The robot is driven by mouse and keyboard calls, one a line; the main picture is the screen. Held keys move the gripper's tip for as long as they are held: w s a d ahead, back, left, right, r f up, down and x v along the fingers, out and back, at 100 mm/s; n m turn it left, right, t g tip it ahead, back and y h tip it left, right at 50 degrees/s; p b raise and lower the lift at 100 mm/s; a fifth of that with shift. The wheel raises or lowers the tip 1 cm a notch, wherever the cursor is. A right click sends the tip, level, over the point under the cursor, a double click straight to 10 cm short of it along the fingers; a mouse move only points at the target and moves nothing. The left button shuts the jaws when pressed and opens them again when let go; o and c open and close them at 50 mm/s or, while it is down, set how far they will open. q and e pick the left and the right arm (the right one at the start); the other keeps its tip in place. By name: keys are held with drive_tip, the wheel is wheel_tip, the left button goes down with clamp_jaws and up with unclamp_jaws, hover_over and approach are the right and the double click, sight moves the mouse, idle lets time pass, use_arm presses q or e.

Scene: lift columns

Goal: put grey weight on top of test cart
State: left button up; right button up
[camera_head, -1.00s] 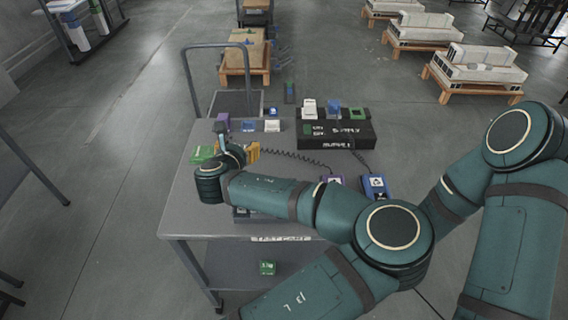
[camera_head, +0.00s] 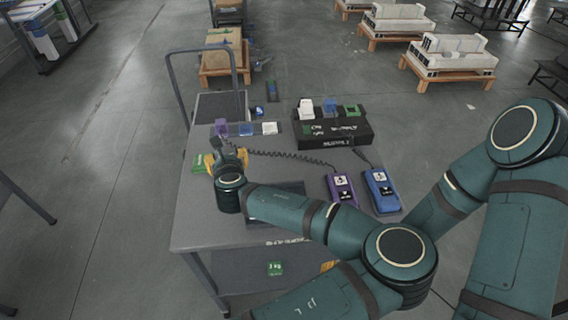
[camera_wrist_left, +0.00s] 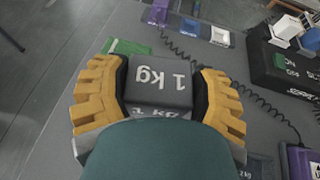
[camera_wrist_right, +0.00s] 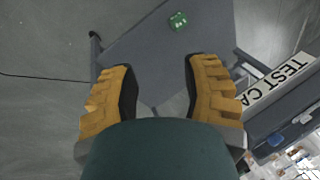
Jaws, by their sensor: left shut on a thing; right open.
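The grey weight (camera_wrist_left: 160,82), marked 1 kg, sits between the yellow fingers of my left gripper (camera_wrist_left: 160,92) in the left wrist view. The fingers are shut on it from both sides. In the head view my left gripper (camera_head: 227,160) is over the left part of the test cart (camera_head: 195,215), and the weight is mostly hidden there. I cannot tell whether the weight touches the cart top. My right gripper (camera_wrist_right: 160,90) is open and empty near the cart's front, with the lower shelf below it. Only a bit of it shows in the head view.
A green block (camera_head: 200,163) lies left of my left gripper. Purple (camera_head: 342,187) and blue (camera_head: 381,189) handheld meters with coiled cables lie right. A black supply box (camera_head: 333,131) stands at the back right. Another green block (camera_wrist_right: 178,21) is on the lower shelf.

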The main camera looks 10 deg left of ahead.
use_arm(q)
drive_tip(key=s+a+n+g+y+p, duration=0.55)
drive_tip(key=s+n+g+y, duration=0.35)
drive_tip(key=s+n, duration=0.35)
drive_tip(key=shift+m+g+h, duration=0.45)
drive_tip(key=shift+g+h, duration=0.05)
drive_tip(key=shift+g, duration=0.2)
drive_tip(key=f+b, duration=0.3)
drive_tip(key=f, duration=0.1)
drive_tip(key=f+b, duration=0.1)
drive_tip(key=b, duration=0.1)
drive_tip(key=shift+s+a+f+b, duration=0.1)
drive_tip(key=shift+s+f+b, duration=0.25)
drive_tip(key=shift+s+f, duration=0.05)
drive_tip(key=shift+f+b, duration=0.8)
drive_tip(key=shift+b, duration=0.05)
wheel_tip(320, 180, down, 3)
drive_tip(key=b, duration=0.3)
